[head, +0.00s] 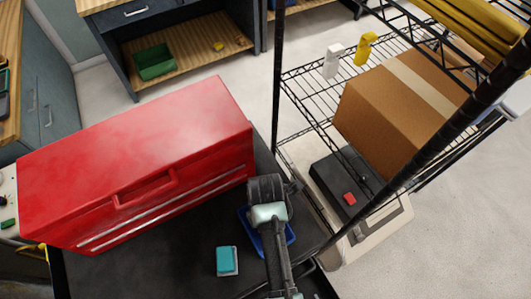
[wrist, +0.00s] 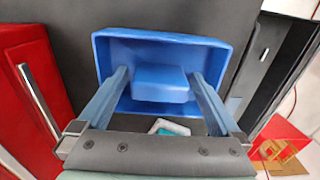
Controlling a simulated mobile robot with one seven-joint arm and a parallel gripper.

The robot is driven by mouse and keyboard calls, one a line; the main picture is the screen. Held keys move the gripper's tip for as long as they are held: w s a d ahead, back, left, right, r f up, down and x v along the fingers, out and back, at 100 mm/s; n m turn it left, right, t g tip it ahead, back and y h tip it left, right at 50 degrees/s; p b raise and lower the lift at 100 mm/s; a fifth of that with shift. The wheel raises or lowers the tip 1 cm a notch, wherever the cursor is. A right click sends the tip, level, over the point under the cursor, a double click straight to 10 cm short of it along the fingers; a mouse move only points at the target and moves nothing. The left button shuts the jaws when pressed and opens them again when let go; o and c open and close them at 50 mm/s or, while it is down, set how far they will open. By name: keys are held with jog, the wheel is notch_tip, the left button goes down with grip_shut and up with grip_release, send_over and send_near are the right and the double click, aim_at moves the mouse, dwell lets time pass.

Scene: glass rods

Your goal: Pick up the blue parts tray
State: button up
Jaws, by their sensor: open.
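The blue parts tray (wrist: 160,42) lies on a dark top beside the red tool chest. In the wrist view it is a shallow open tray, with a blue block-like shape (wrist: 162,82) in its middle; I cannot tell whether that is part of the tray or a separate thing. My gripper (wrist: 158,76) is over the tray with its fingers apart, one on each side of that shape. I cannot tell whether they touch it. In the head view my gripper (head: 268,212) and arm hide most of the tray (head: 290,234); only blue edges show.
A red tool chest (head: 140,160) stands close on the left. A teal-and-white item (head: 227,261) lies near the tray on the dark top (head: 185,268). A wire shelf with a black post (head: 278,80) and a cardboard box (head: 400,110) stands on the right.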

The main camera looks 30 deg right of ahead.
jog(key=shift+f, duration=0.3)
jog(key=c, duration=1.5)
grip_shut()
jog(key=shift+r, duration=0.15)
